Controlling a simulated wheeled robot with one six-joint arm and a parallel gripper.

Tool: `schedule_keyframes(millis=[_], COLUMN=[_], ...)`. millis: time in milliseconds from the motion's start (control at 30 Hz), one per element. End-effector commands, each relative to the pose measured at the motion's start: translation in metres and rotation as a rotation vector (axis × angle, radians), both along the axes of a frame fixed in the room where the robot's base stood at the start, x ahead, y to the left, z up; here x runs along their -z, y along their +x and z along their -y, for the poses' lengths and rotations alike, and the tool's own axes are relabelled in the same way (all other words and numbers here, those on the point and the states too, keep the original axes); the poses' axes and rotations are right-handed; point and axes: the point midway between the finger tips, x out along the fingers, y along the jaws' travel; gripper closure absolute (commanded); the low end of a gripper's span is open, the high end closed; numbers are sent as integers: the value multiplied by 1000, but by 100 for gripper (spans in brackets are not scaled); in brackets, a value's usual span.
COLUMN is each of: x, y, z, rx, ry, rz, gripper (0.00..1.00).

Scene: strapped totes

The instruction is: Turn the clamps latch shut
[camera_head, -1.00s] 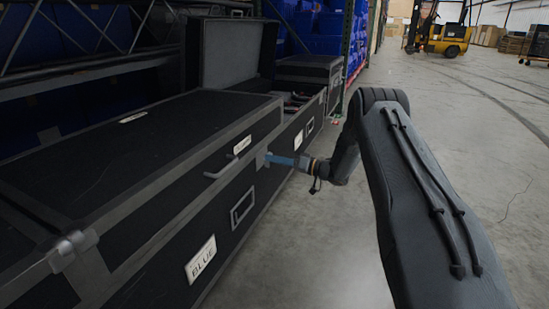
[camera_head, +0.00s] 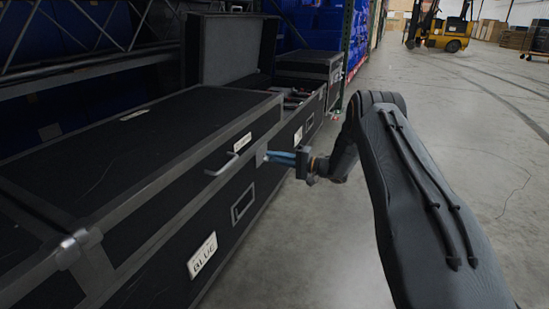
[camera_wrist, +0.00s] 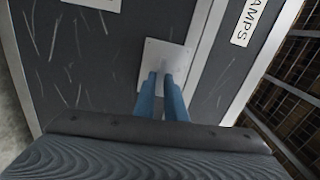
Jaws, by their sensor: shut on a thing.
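The clamps case is the long black case (camera_head: 120,160) with grey metal edges; its lid is down. A small white label (camera_head: 242,143) sits on the lid's front, and part of it, reading "AMPS", shows in the wrist view (camera_wrist: 248,20). The latch (camera_wrist: 166,48) has a pale square plate at the seam between lid and body. My gripper (camera_head: 269,156) reaches it from the right. In the wrist view its two blue fingers (camera_wrist: 161,76) are close together, shut on the latch's small turning piece, which is mostly hidden between the tips.
A handle (camera_head: 222,166) sticks out left of the latch. A "BLUE" label (camera_head: 202,257) is on the lower front. An open case (camera_head: 235,50) stands behind, by shelving with blue bins. The concrete floor (camera_head: 480,170) to the right is clear; a yellow forklift (camera_head: 440,32) is far off.

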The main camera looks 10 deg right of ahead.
Motion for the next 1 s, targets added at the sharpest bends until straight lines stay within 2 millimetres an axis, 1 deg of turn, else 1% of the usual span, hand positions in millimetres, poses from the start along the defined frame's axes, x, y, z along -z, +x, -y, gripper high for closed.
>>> schedule_keyframes(millis=[300,767,800,833,867,1000], x=[2,3,3,3,2,2], y=[-1,-2,-2,-1,-1,-1], z=[0,0,0,0,0,0], rx=[-1,-2,-2,-2,-2,-1], ry=[50,55,55,55,55,55], rz=[-72,-80,-80,-80,-79,-77], gripper=[100,100,83,78,75,75])
